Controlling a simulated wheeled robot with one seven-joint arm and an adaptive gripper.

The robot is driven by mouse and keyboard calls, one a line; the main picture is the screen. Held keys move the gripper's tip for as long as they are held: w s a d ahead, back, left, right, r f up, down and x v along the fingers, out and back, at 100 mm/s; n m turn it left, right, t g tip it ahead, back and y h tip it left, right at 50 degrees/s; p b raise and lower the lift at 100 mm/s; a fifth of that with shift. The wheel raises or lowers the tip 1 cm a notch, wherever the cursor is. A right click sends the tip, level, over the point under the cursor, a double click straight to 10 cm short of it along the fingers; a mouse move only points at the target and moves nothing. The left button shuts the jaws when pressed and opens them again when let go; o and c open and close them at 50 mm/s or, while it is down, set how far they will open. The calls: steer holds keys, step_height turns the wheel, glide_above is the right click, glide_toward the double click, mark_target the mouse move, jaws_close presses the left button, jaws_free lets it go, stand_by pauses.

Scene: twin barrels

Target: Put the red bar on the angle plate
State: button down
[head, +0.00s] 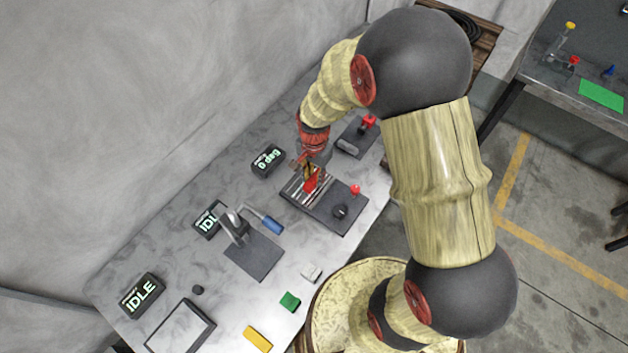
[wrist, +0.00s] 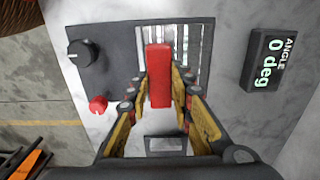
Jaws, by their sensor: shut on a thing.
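My gripper (wrist: 159,95) is shut on the red bar (wrist: 158,62), with its yellow-and-black fingers on either side of it. In the wrist view the bar points away from my gripper, over the slotted metal angle plate (wrist: 193,45). In the head view my gripper (head: 310,174) and the red bar (head: 311,184) are at the plate (head: 293,190) on its dark base. I cannot tell whether the bar touches the plate. My fingers hide part of the bar and plate.
The dark base (head: 326,212) carries a black knob (wrist: 85,53) and a red knob (wrist: 98,104). An angle display (wrist: 270,60) reads 0 deg. A lever press (head: 237,228) with a blue handle stands nearby. Yellow (head: 257,339), green (head: 290,301) and pale (head: 312,273) blocks lie near the table edge.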

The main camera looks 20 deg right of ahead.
mark_target(314, 181)
steer(key=shift+w+d+f, duration=0.15)
steer(key=shift+w+f, duration=0.35)
steer(key=shift+f, duration=1.6)
steer(key=shift+f+b, duration=0.1)
steer(key=shift+b, duration=0.2)
steer(key=c, duration=1.7)
jaws_free()
steer(key=shift+f, duration=0.1)
steer(key=shift+o, duration=0.6)
